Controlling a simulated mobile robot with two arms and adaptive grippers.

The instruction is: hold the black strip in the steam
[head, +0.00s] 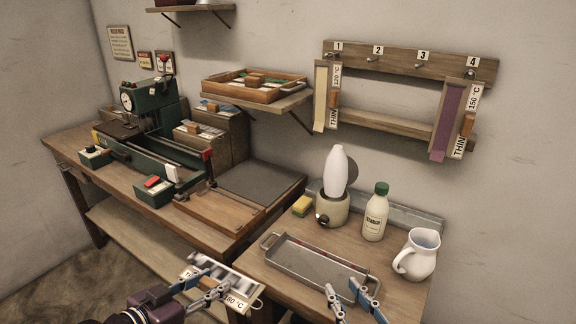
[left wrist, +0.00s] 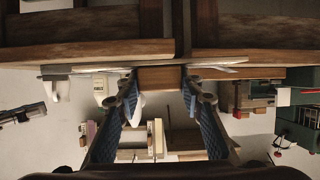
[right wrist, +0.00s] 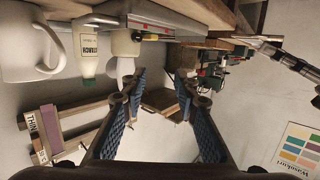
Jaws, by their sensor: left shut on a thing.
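My left gripper (head: 207,291) is shut on a wooden block (left wrist: 160,77) of a flat board (head: 244,289) with a "180 °C" label. It holds the board low, in front of the gap between the two benches. The gripper hides part of the board, and I cannot clearly make out a black strip on it. The board is well apart from the steam. My right gripper (head: 352,291) is open and empty at the front of the metal tray (head: 312,266).
A starch bottle (head: 376,214), a white jug (head: 417,255) and a yellow sponge (head: 301,206) stand around the steamer. A numbered wall rack (head: 405,62) holds boards at hooks 1 and 4.

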